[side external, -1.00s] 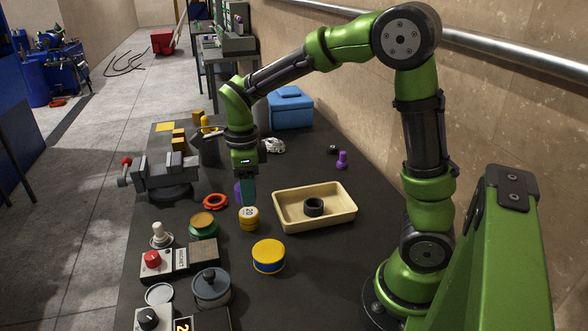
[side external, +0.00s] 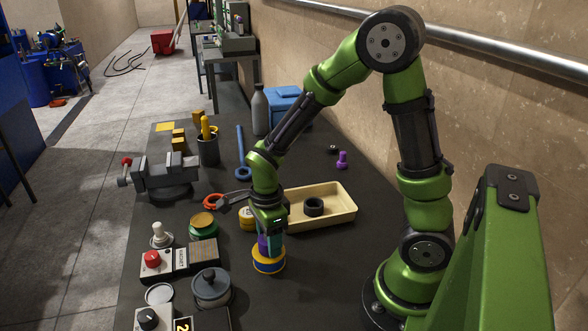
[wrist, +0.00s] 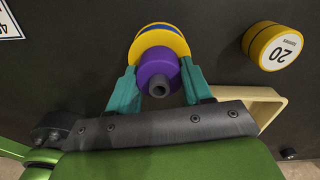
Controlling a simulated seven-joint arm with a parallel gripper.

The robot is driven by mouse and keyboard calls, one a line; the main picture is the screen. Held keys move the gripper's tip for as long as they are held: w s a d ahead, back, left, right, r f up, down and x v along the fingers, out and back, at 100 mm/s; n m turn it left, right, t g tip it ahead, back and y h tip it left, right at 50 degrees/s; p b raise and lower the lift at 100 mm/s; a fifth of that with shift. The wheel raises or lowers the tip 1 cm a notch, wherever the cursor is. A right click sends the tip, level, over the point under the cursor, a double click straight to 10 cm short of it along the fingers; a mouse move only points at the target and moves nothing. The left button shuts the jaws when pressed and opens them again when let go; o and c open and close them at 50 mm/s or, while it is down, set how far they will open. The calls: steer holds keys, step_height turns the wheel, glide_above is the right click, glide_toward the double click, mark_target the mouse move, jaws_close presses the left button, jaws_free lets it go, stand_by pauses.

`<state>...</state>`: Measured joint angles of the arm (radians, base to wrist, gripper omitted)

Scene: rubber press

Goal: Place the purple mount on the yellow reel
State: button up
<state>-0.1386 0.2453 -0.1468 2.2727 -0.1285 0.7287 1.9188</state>
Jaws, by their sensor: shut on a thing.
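The yellow reel (side external: 268,265), yellow with a blue band, stands on the dark bench in front of the tray; the wrist view shows its rim (wrist: 160,30) behind the mount. The purple mount (side external: 263,243) is over the reel, held between the teal fingers of my gripper (side external: 271,243). In the wrist view the mount (wrist: 150,62) is a purple disc with a dark grey stem, and my gripper (wrist: 160,85) has a finger on each side of it. The mount covers part of the reel's top. I cannot tell whether it touches the reel.
A cream tray (side external: 345,213) with a black ring (side external: 313,207) lies right behind my gripper. A yellow weight marked 20 (wrist: 278,46) stands beside the reel. A lidded grey pot (side external: 211,287) and a red-button box (side external: 155,262) are to the left. Bench right of the reel is clear.

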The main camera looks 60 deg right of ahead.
steer(key=shift+f, duration=0.15)
steer(key=o, duration=1.1)
